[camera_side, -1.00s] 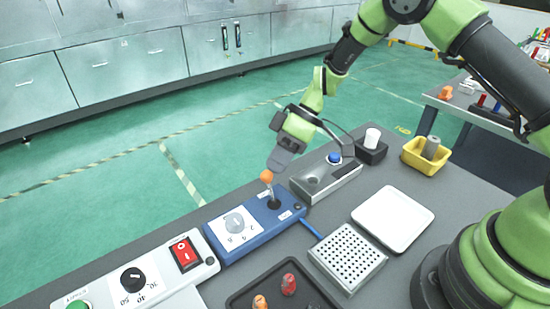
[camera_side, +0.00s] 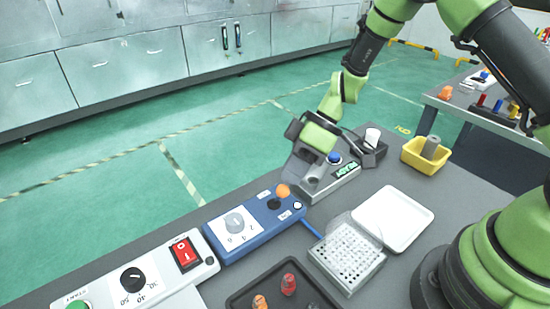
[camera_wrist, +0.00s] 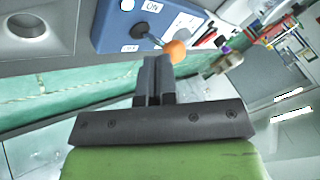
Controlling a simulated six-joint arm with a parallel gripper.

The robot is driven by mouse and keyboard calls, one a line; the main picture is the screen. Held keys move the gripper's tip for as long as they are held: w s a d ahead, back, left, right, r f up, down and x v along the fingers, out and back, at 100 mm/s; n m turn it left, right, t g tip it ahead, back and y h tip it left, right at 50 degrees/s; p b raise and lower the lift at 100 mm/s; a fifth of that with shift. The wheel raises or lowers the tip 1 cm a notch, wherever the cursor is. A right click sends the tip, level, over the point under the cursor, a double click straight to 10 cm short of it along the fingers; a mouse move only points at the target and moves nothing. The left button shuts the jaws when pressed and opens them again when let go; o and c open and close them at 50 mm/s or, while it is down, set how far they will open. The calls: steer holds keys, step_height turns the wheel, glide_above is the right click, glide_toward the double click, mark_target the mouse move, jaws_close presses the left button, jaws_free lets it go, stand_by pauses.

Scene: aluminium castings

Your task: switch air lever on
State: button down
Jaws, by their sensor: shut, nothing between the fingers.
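The air lever is a short rod with an orange ball (camera_side: 283,190) on a blue box (camera_side: 240,232). In the side view the rod leans right, toward my gripper. In the wrist view the ball (camera_wrist: 175,50) is just beyond and right of my fingertips, and an ON label (camera_wrist: 152,6) shows on the blue box. My gripper (camera_side: 291,178) is shut and empty, its tips close by the ball. I cannot tell whether they touch it.
A grey unit with a blue button (camera_side: 334,158) and lit display stands right of the blue box. A perforated block (camera_side: 345,262), white tray (camera_side: 393,219) and yellow bin (camera_side: 426,156) are nearer my base. A red switch (camera_side: 185,254) is at left.

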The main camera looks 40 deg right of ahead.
steer(key=shift+w, duration=0.15)
steer(key=shift+w+f, duration=0.4)
steer(key=shift+w, duration=0.2)
steer(key=shift+w+d+r, duration=0.15)
steer(key=shift+d, duration=0.1)
steer(key=s+d+r, duration=0.5)
steer(key=d+r, duration=0.1)
steer(key=d, duration=0.2)
steer(key=shift+d+r, duration=0.2)
steer(key=shift+d, duration=0.2)
steer(key=shift+r, duration=0.1)
